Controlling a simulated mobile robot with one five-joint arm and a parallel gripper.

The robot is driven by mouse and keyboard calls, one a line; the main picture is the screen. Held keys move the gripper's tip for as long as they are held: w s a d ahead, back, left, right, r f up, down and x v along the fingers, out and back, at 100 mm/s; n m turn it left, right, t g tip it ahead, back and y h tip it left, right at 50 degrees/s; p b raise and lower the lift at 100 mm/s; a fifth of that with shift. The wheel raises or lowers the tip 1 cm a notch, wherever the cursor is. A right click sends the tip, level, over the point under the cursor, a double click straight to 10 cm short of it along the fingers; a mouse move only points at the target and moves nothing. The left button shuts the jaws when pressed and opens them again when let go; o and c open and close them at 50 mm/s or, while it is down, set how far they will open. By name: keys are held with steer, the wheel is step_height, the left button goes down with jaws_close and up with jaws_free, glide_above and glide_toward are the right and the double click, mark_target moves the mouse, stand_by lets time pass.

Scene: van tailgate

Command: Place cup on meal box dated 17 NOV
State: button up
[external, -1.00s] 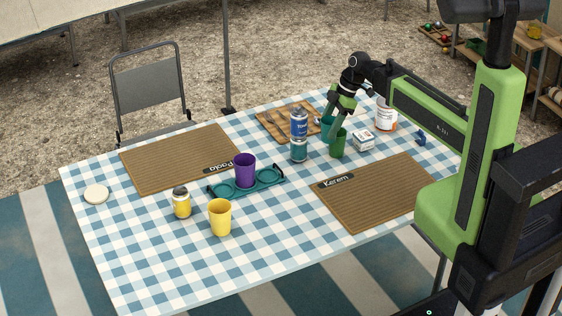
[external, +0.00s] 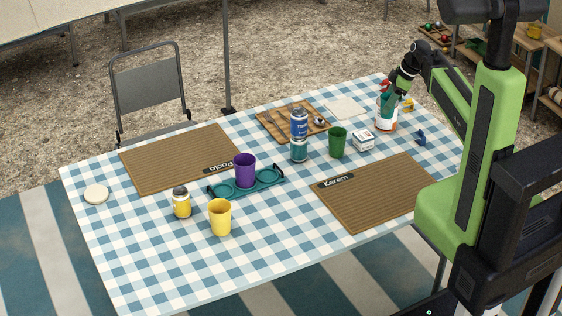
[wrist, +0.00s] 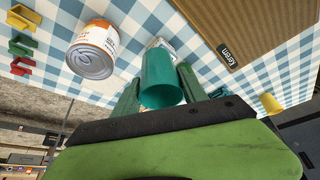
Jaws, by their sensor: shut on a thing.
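My gripper (external: 393,92) is shut on a teal cup (wrist: 162,78), which fills the middle of the wrist view. In the external view the cup (external: 388,106) shows over the upper part of an orange-and-white can (external: 386,124); I cannot tell whether they touch. The can (wrist: 94,50) is left of the cup in the wrist view. A small white box with dark print (external: 363,139) sits on the table left of the can. I cannot read a date on any box. A green cup (external: 338,142) and a purple cup (external: 245,170) stand farther left.
A blue can on a teal one (external: 299,128), yellow cup (external: 220,216), yellow jar (external: 182,203), teal tray (external: 270,177) and Kerem placemat (external: 372,205) occupy the table. Small clips (external: 420,136) lie near its right end. The near left corner is clear.

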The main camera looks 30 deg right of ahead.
steer(key=w+a+f+b, duration=0.1)
steer(key=a, duration=0.1)
steer(key=w+a+f+b, duration=0.1)
steer(key=a+f, duration=0.1)
steer(key=w+a+f+b, duration=0.1)
steer(key=w+a, duration=0.1)
steer(key=shift+a+f, duration=0.15)
steer(key=shift+f, duration=0.2)
step_height(320, 180, down, 4)
steer(key=b, duration=0.4)
steer(key=shift+f+b, duration=0.15)
steer(key=shift+b, duration=0.15)
steer(key=shift+r, duration=0.25)
steer(key=shift+f, duration=0.25)
steer(key=o, duration=1.3)
steer(key=shift+r, duration=0.1)
